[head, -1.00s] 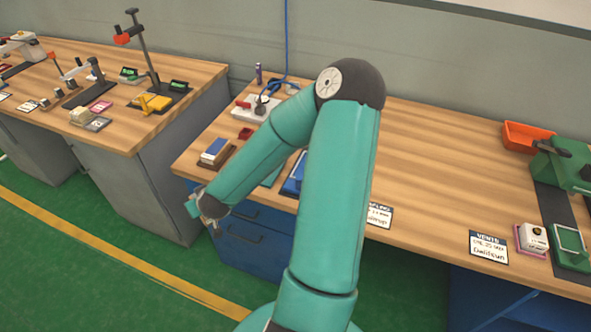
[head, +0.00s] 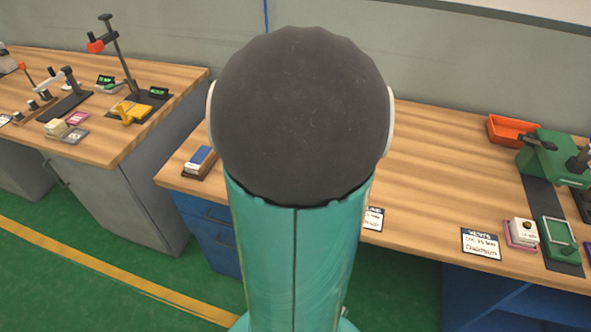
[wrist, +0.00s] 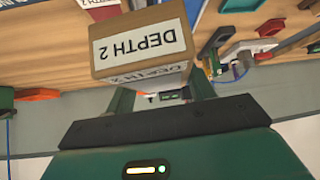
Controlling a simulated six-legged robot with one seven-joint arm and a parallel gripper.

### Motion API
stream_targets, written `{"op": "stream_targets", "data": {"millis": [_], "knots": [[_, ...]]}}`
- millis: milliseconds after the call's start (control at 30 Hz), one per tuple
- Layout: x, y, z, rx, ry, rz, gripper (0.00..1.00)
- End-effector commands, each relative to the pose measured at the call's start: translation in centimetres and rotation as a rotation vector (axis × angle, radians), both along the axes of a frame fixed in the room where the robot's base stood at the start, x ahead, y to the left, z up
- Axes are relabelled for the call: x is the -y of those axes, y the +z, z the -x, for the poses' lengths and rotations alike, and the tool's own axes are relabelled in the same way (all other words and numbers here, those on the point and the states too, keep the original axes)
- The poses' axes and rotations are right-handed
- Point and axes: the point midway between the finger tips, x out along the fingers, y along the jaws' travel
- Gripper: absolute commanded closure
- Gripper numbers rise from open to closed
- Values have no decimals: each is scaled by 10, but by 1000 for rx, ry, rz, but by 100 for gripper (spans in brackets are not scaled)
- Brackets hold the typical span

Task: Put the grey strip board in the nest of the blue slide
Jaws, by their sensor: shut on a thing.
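In the wrist view a brown block with a white "DEPTH 2" label (wrist: 145,45) sits at the fingertips of my gripper (wrist: 163,88), and the jaws are shut on it. The label appears upside down. In the head view my own arm fills the middle and hides my gripper. I cannot make out the grey strip board for certain in any view. The blue slide is not clearly visible now; my arm covers that part of the near bench.
The wooden bench (head: 430,180) has clear room right of my arm. An orange bin (head: 512,130) and a green press (head: 555,160) stand at its right. A blue-topped block (head: 200,160) lies at its left end. A second bench (head: 180,85) with fixtures stands left, across a gap.

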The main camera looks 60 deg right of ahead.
Motion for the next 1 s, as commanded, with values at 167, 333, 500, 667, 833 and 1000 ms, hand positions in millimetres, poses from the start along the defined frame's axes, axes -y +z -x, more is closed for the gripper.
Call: {"op": "stream_targets", "data": {"millis": [167,333,500,667,833,1000], "knots": [[1,20,38,9,-102,4,71],[0,29,58,18,-151,3,71],[0,32,64,23,-171,2,71],[9,21,45,23,-169,-2,71],[24,6,15,24,-169,-2,71],[39,-8,-14,24,-169,-2,71]]}}
